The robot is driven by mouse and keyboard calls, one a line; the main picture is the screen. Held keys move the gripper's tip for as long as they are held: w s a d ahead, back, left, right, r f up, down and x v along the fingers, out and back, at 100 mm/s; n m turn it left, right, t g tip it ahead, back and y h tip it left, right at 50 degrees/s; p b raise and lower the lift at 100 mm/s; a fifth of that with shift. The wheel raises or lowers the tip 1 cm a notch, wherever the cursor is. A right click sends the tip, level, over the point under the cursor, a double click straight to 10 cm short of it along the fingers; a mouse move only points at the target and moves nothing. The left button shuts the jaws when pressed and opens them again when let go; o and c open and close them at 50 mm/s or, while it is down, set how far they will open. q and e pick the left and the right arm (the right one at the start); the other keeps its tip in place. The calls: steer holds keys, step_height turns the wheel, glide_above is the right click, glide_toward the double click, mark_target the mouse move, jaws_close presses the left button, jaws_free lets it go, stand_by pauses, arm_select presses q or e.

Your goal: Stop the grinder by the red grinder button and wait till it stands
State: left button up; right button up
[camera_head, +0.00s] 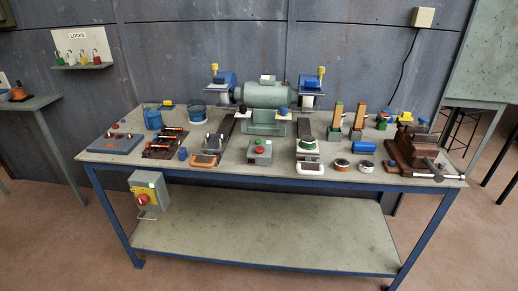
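The grinder (267,95), a green-grey double-ended bench machine with blue wheel guards, stands at the back middle of the bench. I cannot tell from this one picture whether its wheels turn. In front of it on the bench top sits a small green-grey control box (259,157) with a red button (259,149) on its top. Other small details on that box are too small to read. Neither of my grippers is in view.
The bench (230,174) is crowded: a brown vise (413,148) at right, blue plate (115,143) at left, tools and small tins between. A switch box with a red knob (143,199) hangs at the front left. The lower shelf (265,236) is empty.

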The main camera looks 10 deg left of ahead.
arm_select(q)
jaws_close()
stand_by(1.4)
